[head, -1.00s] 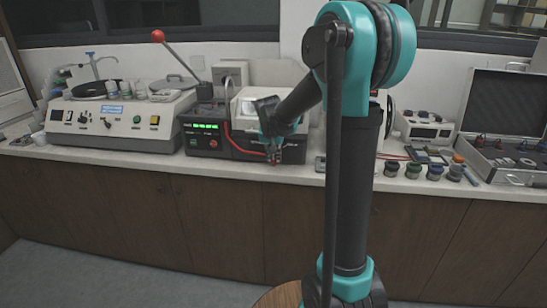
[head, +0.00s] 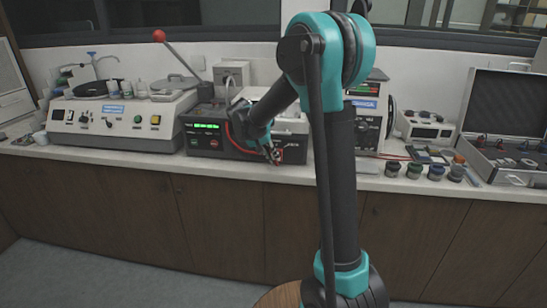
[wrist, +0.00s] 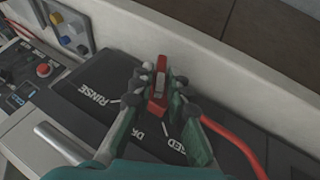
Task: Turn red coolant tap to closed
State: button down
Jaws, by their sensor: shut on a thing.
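The red coolant tap (wrist: 158,88) shows in the wrist view as a narrow red lever with a pale piece on it. My gripper (wrist: 161,82) has its fingers on both sides of the lever and is shut on it. The lever lies roughly up and down in that picture, above a dark panel (wrist: 95,75) lettered "RINSE" and other words partly covered by my fingers. The tap's base and the mark it points at are hidden. In the head view my gripper (head: 273,154) is at the front of the black unit (head: 210,143), with a little red at its tip.
A red hose (wrist: 232,140) runs close beside my gripper. A grey bar handle (wrist: 60,142) stands out at the lower left. A beige machine (head: 110,125) stands left, small jars (head: 435,172) and an open case (head: 510,150) stand right. The counter's front edge is close.

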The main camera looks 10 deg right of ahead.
jog(key=shift+w+a+f+n+g+h, duration=0.15)
jog(key=shift+n+g+h, duration=0.1)
jog(key=shift+h, duration=0.7)
jog(key=shift+s+a+f+n+g+h, duration=0.15)
jog(key=shift+g+h, duration=0.1)
jog(key=shift+h, duration=0.7)
jog(key=shift+w+r, duration=0.1)
jog(key=c, duration=1.5)
grip_release()
jog(key=v, duration=1.2)
jog(key=shift+a, duration=0.15)
